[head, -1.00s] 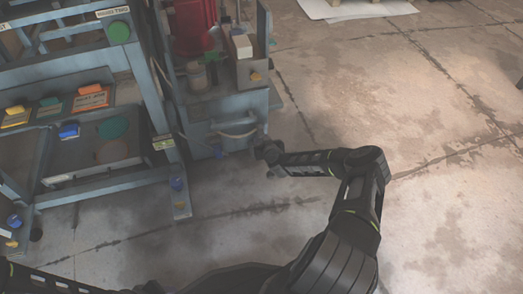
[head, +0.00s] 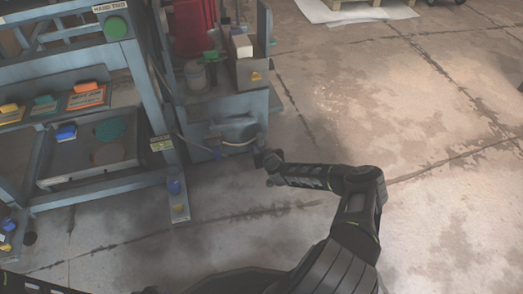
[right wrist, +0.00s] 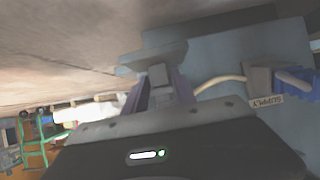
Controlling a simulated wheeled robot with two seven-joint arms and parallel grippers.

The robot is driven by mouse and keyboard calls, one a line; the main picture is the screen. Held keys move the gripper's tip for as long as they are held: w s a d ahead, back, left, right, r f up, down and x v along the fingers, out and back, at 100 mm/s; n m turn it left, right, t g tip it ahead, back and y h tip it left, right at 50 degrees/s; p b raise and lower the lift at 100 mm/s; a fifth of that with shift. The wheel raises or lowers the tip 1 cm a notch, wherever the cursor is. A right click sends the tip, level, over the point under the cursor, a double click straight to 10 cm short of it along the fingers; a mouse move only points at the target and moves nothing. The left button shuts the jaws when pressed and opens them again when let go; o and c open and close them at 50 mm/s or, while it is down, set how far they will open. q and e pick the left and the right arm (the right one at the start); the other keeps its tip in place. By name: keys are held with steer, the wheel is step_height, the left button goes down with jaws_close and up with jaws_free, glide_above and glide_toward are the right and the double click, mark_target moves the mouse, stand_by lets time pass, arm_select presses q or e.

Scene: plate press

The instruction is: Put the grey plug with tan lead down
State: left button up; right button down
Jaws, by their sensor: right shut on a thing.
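The grey plug (right wrist: 158,75) is between the fingers of my right gripper (right wrist: 160,92) in the right wrist view, and the gripper is shut on it. The tan lead (right wrist: 218,80) curves from beside the gripper to a grey block (right wrist: 259,78) with a SUPPLY label. In the head view the lead (head: 240,143) shows as a pale curve on the front of the blue-grey cabinet (head: 212,108). My right gripper (head: 264,160) is at that cabinet's lower right corner. The plug is too small and dark to make out there. My left gripper is not in view.
A blue part (right wrist: 294,82) sits beside the SUPPLY block. A blue-grey rack (head: 130,64) with coloured-handled plates stands left of the cabinet. The floor (head: 400,110) to the right is clear.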

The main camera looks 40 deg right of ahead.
steer(key=shift+f, duration=0.1)
steer(key=shift+f, duration=0.15)
steer(key=c, duration=1)
jaws_free()
steer(key=shift+s+r, duration=0.15)
steer(key=shift+r, duration=0.25)
steer(key=p+v, duration=0.5)
steer(key=v, duration=0.6)
steer(key=shift+s+a+r+p, duration=0.1)
steer(key=shift+s+a+p, duration=0.2)
steer(key=shift+p, duration=0.1)
